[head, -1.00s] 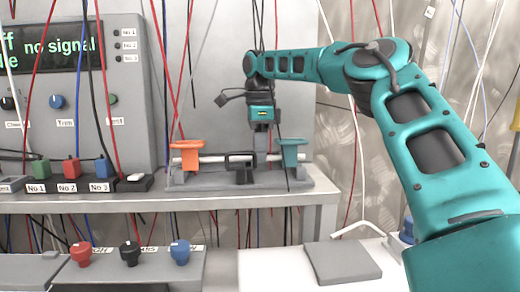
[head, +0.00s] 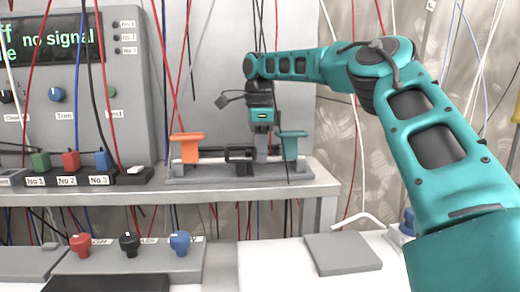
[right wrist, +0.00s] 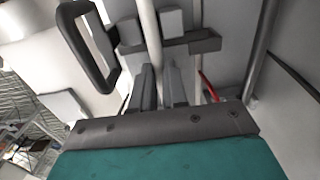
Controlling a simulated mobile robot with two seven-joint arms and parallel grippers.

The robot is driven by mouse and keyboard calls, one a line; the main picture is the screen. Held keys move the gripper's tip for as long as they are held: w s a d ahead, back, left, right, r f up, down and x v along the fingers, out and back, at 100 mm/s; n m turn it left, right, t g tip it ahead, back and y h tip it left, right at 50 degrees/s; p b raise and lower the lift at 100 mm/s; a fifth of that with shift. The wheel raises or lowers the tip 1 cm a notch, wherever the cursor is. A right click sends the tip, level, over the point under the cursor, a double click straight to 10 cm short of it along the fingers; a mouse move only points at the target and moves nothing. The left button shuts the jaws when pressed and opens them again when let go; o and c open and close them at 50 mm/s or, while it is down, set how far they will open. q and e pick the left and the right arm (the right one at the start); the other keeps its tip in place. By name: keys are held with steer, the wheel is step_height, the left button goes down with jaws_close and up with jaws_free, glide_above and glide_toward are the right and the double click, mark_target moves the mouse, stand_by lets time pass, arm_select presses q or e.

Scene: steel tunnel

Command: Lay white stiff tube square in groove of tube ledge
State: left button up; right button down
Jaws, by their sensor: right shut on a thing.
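The white stiff tube (head: 212,160) lies level along the tube ledge (head: 215,176) on the shelf, low behind its front edge. It also shows in the right wrist view (right wrist: 149,35), running between two grey blocks of the ledge; its depth in the groove I cannot tell. My right gripper (head: 261,153) points down and is shut on the tube, right of the ledge's black loop handle (head: 240,155). An orange clamp (head: 187,148) stands at the ledge's left and a teal clamp (head: 290,147) at its right. My left gripper is not in view.
A grey panel with a screen (head: 65,45) stands at the left. Coloured button blocks (head: 70,160) sit before it. Red, blue and black cables hang around the ledge, one close beside the teal clamp. A grey plate (head: 343,252) lies on the lower white surface.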

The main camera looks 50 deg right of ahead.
steer(key=shift+f, duration=0.15)
steer(key=c, duration=1.1)
jaws_free()
step_height(320, 180, up, 8)
steer(key=shift+f+p, duration=0.2)
steer(key=shift+p, duration=0.2)
